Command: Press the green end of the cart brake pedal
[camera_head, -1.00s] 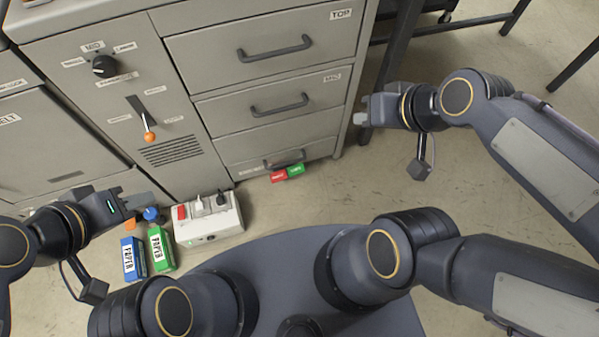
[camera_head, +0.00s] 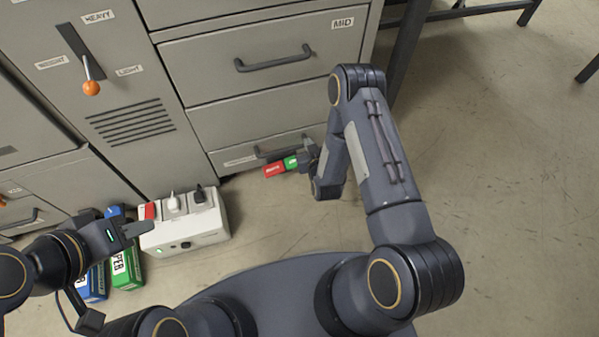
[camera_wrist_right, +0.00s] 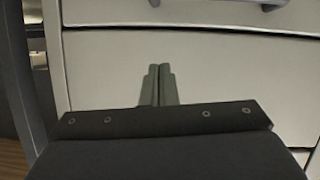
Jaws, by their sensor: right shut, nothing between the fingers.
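The brake pedal shows at the foot of the grey cabinet in the head view, with a red end (camera_head: 273,170) on the left and a green end (camera_head: 290,162) on the right. My right gripper (camera_head: 305,157) is right beside the green end and partly covers its right side. I cannot tell whether they touch. In the right wrist view its two fingers (camera_wrist_right: 158,85) are shut together and empty, against a pale cabinet front; the pedal is not visible there. My left gripper (camera_head: 138,229) is at the left, by the white power box; its opening is unclear.
The white box (camera_head: 185,228) with plugs and a red switch stands on the floor left of the pedal. Blue (camera_head: 96,283) and green (camera_head: 127,268) paper packs lie beside it. The cabinet drawers (camera_head: 262,62) rise behind the pedal. Floor at right is clear.

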